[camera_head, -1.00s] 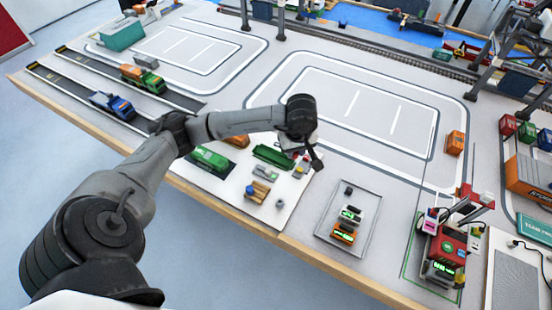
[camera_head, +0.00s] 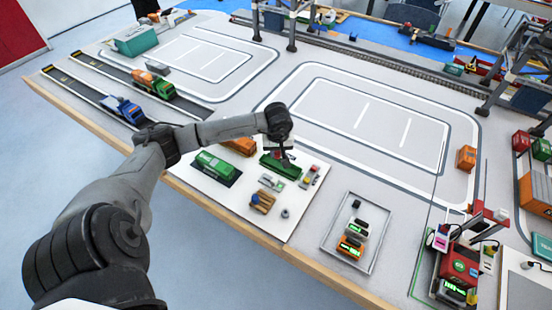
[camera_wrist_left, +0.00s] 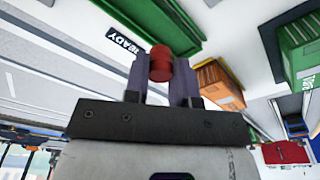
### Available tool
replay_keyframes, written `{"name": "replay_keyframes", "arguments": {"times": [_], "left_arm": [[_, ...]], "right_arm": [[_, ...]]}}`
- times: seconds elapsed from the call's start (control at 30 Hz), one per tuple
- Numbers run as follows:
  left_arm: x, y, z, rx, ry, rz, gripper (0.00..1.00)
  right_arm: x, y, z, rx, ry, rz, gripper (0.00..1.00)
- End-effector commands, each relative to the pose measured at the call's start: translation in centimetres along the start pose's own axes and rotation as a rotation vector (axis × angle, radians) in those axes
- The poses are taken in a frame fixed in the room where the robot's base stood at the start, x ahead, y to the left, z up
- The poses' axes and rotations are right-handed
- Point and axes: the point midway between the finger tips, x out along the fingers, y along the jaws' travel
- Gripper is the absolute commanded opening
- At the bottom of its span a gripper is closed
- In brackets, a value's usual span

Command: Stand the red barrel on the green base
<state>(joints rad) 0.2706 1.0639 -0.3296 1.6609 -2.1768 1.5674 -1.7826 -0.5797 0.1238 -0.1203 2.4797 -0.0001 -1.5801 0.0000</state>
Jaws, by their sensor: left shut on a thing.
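The red barrel (camera_wrist_left: 160,63) is held between the two fingers of my left gripper (camera_wrist_left: 160,78) in the left wrist view. My left gripper (camera_head: 285,158) is shut on it and hangs over the right part of the white board in the head view, beside or above the long green base (camera_head: 274,166). The green base also shows in the left wrist view (camera_wrist_left: 150,22), past the barrel, with a READY label near it. The arm and gripper hide part of the base and the barrel in the head view. My right gripper is not in view.
On the white board stand a green container (camera_head: 215,168), an orange container (camera_head: 240,146), a small wooden pallet (camera_head: 262,202) and small colored parts (camera_head: 311,174). A grey tray (camera_head: 340,258) with small items lies to the right. Road lanes with trucks (camera_head: 152,84) lie behind left.

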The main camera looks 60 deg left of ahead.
Motion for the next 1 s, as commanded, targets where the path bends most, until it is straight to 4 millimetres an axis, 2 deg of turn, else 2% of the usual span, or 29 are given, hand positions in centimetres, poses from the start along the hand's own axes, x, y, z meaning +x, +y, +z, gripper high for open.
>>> {"name": "replay_keyframes", "arguments": {"times": [0.27,0.57,0.97,1.0], "left_arm": [[1.0,-0.5,-0.4,0.000,-0.001,0.000,0.02],[4.4,-0.5,0.1,-0.001,-0.002,0.000,0.02],[4.8,-0.5,0.1,0.001,0.001,0.000,0.02],[4.8,-0.5,0.1,0.000,0.001,0.000,0.25]], "right_arm": [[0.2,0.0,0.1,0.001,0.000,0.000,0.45],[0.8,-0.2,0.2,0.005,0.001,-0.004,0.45],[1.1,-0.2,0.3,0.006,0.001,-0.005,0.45],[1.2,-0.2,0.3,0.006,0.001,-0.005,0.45]]}}
